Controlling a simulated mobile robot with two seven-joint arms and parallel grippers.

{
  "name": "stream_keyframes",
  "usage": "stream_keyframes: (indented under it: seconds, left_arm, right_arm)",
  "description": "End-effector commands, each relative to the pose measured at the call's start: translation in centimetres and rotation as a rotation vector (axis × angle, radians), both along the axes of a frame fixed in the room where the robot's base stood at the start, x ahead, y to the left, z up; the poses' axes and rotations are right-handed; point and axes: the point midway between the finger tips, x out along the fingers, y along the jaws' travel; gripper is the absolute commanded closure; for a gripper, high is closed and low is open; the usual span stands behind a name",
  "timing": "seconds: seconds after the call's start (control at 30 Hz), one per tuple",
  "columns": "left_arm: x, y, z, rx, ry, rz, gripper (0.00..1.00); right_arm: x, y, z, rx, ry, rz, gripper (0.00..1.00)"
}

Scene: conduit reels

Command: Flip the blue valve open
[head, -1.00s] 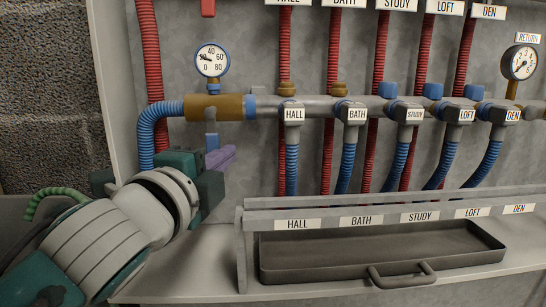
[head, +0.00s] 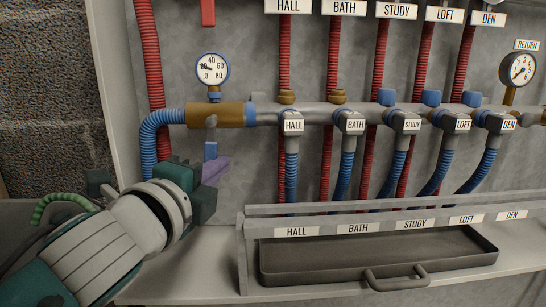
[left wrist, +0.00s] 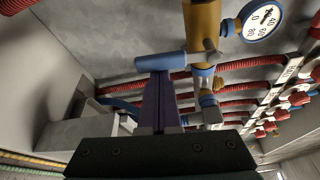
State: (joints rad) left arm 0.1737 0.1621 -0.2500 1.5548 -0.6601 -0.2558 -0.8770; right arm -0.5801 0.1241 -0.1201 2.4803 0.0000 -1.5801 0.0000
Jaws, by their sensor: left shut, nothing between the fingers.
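The blue valve's lever (head: 210,151) hangs straight down below the brass valve body (head: 222,115) at the left end of the grey manifold pipe. In the left wrist view the lever (left wrist: 160,61) runs sideways from the brass body (left wrist: 203,20). My left gripper (head: 222,164) is at the lever's lower end, just right of and below it. Its purple fingers are shut and empty, and their tips (left wrist: 159,75) appear at or very close to the lever; I cannot tell whether they touch. My right gripper is not in view.
A gauge (head: 213,69) stands above the valve. A blue corrugated hose (head: 158,133) bends down at its left. A grey tray (head: 380,256) with a handle sits on the shelf to the right. Labelled outlets with blue hoses line the pipe.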

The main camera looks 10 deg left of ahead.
Motion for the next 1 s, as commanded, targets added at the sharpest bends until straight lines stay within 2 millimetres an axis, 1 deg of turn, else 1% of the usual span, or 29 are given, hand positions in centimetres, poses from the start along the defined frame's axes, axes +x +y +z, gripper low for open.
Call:
stream_keyframes:
  seconds: [0.03, 0.27, 0.63, 1.0]
  left_arm:
    - [-0.1, 0.3, 0.4, 0.025, 0.009, 0.001, 1.0]
    - [-0.4, 1.3, 0.8, 0.192, 0.058, 0.002, 1.0]
    - [-1.0, 3.4, 1.4, 0.531, 0.154, 0.0, 1.0]
    - [-1.4, 5.1, 2.8, 0.868, 0.249, 0.001, 1.0]
  right_arm:
    - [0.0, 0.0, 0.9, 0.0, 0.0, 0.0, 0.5]
    - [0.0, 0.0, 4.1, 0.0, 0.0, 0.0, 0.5]
    - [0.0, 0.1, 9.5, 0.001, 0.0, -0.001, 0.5]
    - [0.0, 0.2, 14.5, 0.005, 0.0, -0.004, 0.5]
